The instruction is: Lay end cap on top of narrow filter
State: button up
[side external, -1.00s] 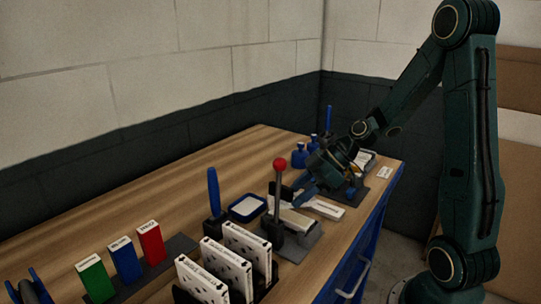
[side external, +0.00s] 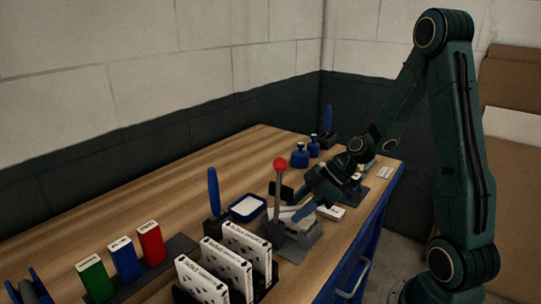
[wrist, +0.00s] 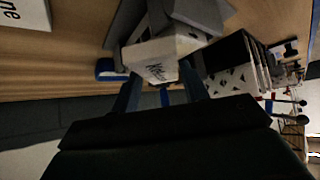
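A white box (wrist: 155,60) with dark lettering, possibly "Narrow", is just ahead of my fingers in the wrist view. Its label is small and askew, so I cannot be sure of the word. My gripper (side external: 299,214) is low over the grey lever fixture (side external: 302,240), beside the red-knobbed lever. In the wrist view my gripper (wrist: 165,88) has its fingers apart, their tips at the white box's near edge. I cannot tell whether they grip anything. I cannot pick out the end cap; my gripper hides part of the fixture.
Another white box (side external: 331,212) lies right of my gripper. The red-knobbed lever (side external: 279,190) stands close on the left. Several white patterned boxes (side external: 222,270) stand upright in front. A blue-rimmed tray (side external: 247,208) and blue-handled tool (side external: 213,192) stand to the left. The back-left bench is clear.

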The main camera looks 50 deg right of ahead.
jog(key=shift+o, duration=1.3)
jog(key=shift+r, duration=0.15)
jog(key=v, duration=1.2)
jog(key=shift+a+r, duration=0.1)
jog(key=s+a+r+m+h, duration=0.6)
jog(key=s+a+m, duration=0.3)
jog(key=s+a, duration=0.2)
jog(key=shift+a+r+g, duration=0.4)
jog(key=shift+a+r, duration=0.15)
jog(key=shift+r, duration=0.1)
